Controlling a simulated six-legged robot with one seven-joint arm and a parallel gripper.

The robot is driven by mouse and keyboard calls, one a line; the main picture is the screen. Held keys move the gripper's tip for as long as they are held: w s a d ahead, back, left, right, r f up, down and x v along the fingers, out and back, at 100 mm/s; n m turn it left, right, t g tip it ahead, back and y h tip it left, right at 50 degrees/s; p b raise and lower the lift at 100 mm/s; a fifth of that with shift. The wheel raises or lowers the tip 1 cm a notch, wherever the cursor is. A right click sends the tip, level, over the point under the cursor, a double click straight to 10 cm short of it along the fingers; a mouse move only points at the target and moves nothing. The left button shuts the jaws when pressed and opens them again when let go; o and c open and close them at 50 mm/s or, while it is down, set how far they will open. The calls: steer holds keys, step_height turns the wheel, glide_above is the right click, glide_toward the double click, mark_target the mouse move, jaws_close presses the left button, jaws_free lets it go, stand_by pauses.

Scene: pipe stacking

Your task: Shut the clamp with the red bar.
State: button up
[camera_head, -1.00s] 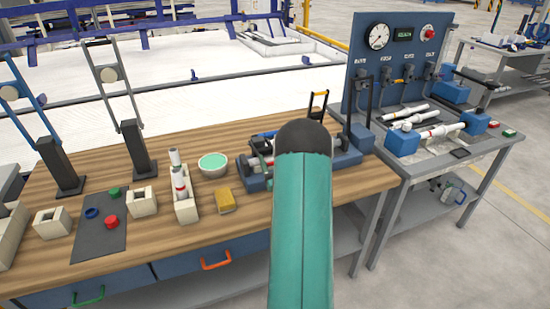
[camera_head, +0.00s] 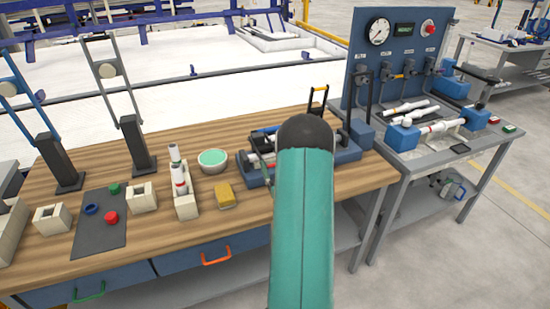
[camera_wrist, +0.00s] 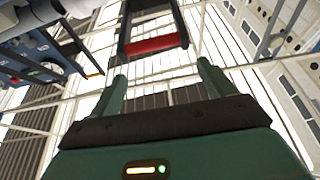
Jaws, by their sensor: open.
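In the wrist view a red bar (camera_wrist: 152,46) spans the two dark arms of a clamp handle. My gripper (camera_wrist: 163,82) is open, with its green fingers apart and nothing between them. The red bar lies just beyond the fingertips, above the gap in the picture; I cannot tell the exact distance. In the head view my green arm covers part of the blue clamp fixture (camera_head: 257,176) on the wooden bench, and neither the red bar nor my gripper can be made out clearly there.
A second handle with a yellow bar (camera_head: 319,89) stands up behind the fixture. A yellow block (camera_head: 225,196), a green-filled bowl (camera_head: 212,161) and a beige pipe holder (camera_head: 186,205) are to the left. A gauge panel (camera_head: 398,60) rises at the right.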

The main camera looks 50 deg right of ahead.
steer(key=v, duration=1)
